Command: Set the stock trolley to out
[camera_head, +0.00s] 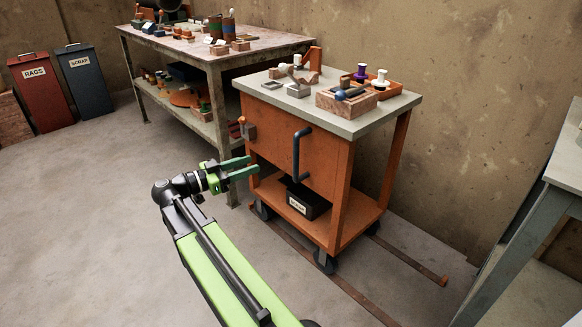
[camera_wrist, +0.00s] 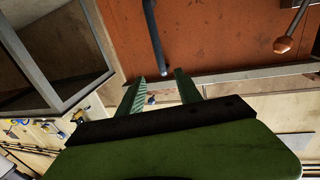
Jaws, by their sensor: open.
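The stock trolley is an orange cart (camera_head: 270,140) with a pale grey top (camera_head: 350,124), standing on dark castor wheels beside the workbench. A dark bar handle (camera_head: 296,155) is fixed upright on its front panel. In the wrist view the orange panel (camera_wrist: 220,40) fills the upper part, with the dark handle (camera_wrist: 153,38) at upper middle. My green gripper (camera_head: 240,168) is open and empty, in front of the trolley's left side and left of the handle. In the wrist view its two fingers (camera_wrist: 160,90) point toward the panel, with no contact on the handle visible.
Two rails (camera_head: 408,260) run along the floor under the trolley. A labelled black bin (camera_head: 306,202) sits on its lower shelf, and small parts and trays (camera_head: 346,100) lie on top. A workbench (camera_head: 190,48) stands behind left, a grey table (camera_head: 560,170) at right. Floor at left is clear.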

